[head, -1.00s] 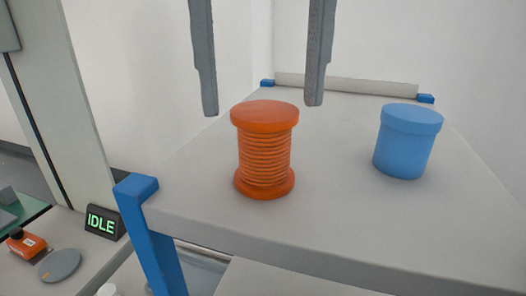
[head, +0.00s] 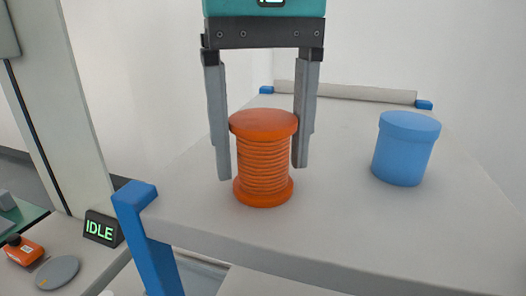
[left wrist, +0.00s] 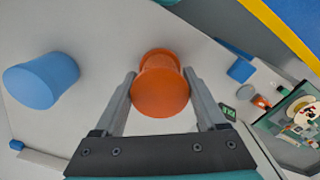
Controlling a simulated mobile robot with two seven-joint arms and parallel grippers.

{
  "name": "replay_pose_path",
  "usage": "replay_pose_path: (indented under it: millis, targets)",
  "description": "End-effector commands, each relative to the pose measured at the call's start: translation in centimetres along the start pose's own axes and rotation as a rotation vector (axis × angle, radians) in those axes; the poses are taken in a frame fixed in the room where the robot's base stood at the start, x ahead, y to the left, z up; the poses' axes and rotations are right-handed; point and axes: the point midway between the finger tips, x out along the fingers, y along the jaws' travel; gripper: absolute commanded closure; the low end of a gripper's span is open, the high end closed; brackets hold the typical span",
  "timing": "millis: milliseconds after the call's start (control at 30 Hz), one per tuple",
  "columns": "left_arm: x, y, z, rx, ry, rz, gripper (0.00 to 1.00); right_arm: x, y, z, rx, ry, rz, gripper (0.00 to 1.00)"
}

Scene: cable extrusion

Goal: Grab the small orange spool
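The orange spool (head: 264,160) stands upright on the grey tabletop near its front left part; it also shows from above in the left wrist view (left wrist: 160,88). My left gripper (head: 262,172) points down over it, with one finger on each side of the spool. The fingers are spread, and small gaps seem to show between them and the spool's narrow middle. In the left wrist view the spool's top lies between the fingers (left wrist: 163,84). Whether a finger touches the rim is hard to tell. My right gripper is not in view.
A blue lidded canister (head: 405,148) stands to the right of the spool, with clear tabletop (head: 340,200) between. A blue corner post (head: 140,200) is at the table's front left. An IDLE sign (head: 102,229), a grey disc (head: 57,272) and an orange box (head: 24,250) sit lower left.

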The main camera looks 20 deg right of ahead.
Motion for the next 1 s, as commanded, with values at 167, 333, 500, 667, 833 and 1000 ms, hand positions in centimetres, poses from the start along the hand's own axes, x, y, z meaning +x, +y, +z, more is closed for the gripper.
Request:
replay_pose_path:
  millis: [167, 333, 500, 667, 833, 1000]
  targets:
    - [0.0, 0.0, 0.0, 0.000, 0.000, 0.000, 0.48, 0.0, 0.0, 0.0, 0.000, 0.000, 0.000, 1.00]
    - [0.0, 0.0, 0.0, 0.001, 0.000, 0.000, 0.67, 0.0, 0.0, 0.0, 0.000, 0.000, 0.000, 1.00]
    - [0.0, 0.0, 0.0, 0.001, 0.000, 0.000, 0.86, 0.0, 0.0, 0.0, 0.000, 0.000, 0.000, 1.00]
    - [0.0, 0.0, 0.0, 0.001, 0.001, 0.000, 0.91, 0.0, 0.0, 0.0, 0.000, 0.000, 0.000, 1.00]
    - [-0.2, 0.1, 0.0, 0.000, 0.001, 0.001, 0.91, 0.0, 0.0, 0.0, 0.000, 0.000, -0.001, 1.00]
    - [-1.4, 0.1, 0.0, 0.000, 0.002, 0.002, 0.91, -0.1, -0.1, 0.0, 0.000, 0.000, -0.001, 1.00]
